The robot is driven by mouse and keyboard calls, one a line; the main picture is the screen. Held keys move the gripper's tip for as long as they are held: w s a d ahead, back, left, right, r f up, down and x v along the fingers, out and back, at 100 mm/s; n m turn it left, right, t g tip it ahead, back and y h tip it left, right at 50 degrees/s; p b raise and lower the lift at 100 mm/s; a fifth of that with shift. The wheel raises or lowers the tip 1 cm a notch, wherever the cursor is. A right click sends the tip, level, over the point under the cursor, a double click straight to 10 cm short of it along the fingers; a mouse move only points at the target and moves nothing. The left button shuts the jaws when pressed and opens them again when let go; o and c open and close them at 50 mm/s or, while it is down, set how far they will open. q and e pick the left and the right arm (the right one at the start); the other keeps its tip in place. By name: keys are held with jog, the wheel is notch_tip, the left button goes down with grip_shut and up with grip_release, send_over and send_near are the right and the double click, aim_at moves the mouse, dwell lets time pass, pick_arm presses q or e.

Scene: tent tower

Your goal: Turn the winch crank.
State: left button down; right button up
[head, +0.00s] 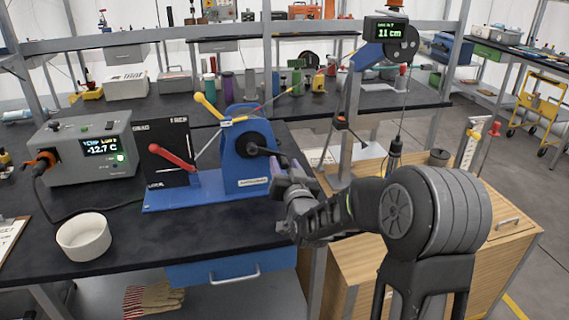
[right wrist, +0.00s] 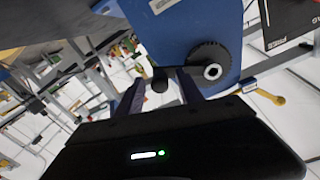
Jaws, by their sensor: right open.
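The blue winch (head: 245,170) stands on the dark bench, with a black round hub (head: 253,148) on its side. A dark crank reaches from the hub toward my right gripper (head: 286,165). In the right wrist view the hub (right wrist: 210,72) is right of centre, and a dark crank knob (right wrist: 160,80) shows between the spread fingers of my right gripper (right wrist: 160,92). The gripper is open, with visible gaps beside the knob. Whether a finger touches it I cannot tell. My left gripper is not in view.
A red lever (head: 172,157) and a yellow lever (head: 208,105) stand by the winch. A display (head: 386,29) reads 11 cm above a hanging line. A grey temperature box (head: 85,150) and a white bowl (head: 83,238) are at left. A wooden cabinet (head: 500,240) stands at right.

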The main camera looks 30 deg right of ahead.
jog(key=shift+w+d, duration=0.1)
jog(key=shift+w, duration=0.15)
grip_shut()
dwell(0.3)
dwell(0.9)
